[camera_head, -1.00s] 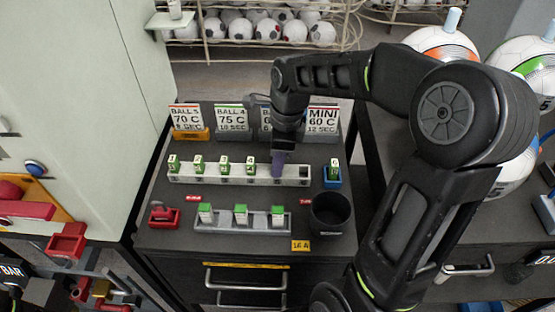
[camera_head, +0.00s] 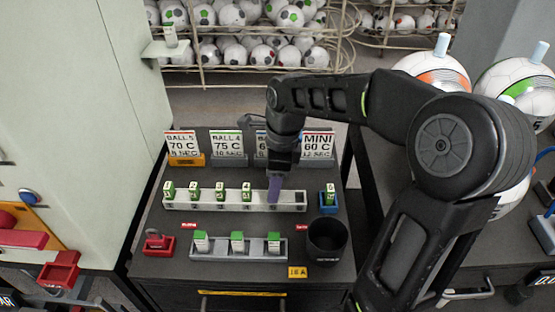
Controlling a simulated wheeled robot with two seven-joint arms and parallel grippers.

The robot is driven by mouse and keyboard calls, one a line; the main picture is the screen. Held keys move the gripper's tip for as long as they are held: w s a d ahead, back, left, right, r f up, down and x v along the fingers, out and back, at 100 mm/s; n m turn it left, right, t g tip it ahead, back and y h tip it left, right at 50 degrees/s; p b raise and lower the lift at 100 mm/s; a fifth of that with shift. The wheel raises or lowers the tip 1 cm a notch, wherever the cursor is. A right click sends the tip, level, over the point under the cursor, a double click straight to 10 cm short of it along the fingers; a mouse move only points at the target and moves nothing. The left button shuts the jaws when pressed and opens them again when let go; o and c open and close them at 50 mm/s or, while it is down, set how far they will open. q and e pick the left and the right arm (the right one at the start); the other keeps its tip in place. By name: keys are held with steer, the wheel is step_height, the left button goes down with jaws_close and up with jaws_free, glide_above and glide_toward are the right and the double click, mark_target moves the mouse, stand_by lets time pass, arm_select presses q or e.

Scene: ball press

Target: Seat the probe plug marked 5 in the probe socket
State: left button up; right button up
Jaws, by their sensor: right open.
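A long white rack (camera_head: 180,206) holds a row of upright green-topped white plugs, one of them a plug (camera_head: 246,192) just left of my gripper. A similar plug (camera_head: 329,194) stands in a small blue holder (camera_head: 329,209) to the right of the rack. The digits are too small to read surely, so I cannot tell which plug is marked 5. My right gripper (camera_head: 274,190) points down at the rack's right part, its purplish fingers open. The fingers hide that rack spot, and I cannot tell if a plug is between them. My left gripper is not in view.
In front stands a grey rack (camera_head: 218,255) with three green-and-white pieces. Beside it are a black cup (camera_head: 327,240), a red block (camera_head: 159,242) and a yellow tag (camera_head: 298,272). Sign cards (camera_head: 181,146) line the back. A pale cabinet (camera_head: 75,110) borders the left.

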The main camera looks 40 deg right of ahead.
step_height(320, 180, up, 10)
steer(key=d, duration=0.1)
steer(key=shift+s+r, duration=0.2)
steer(key=shift+s, duration=0.2)
stand_by(0.6)
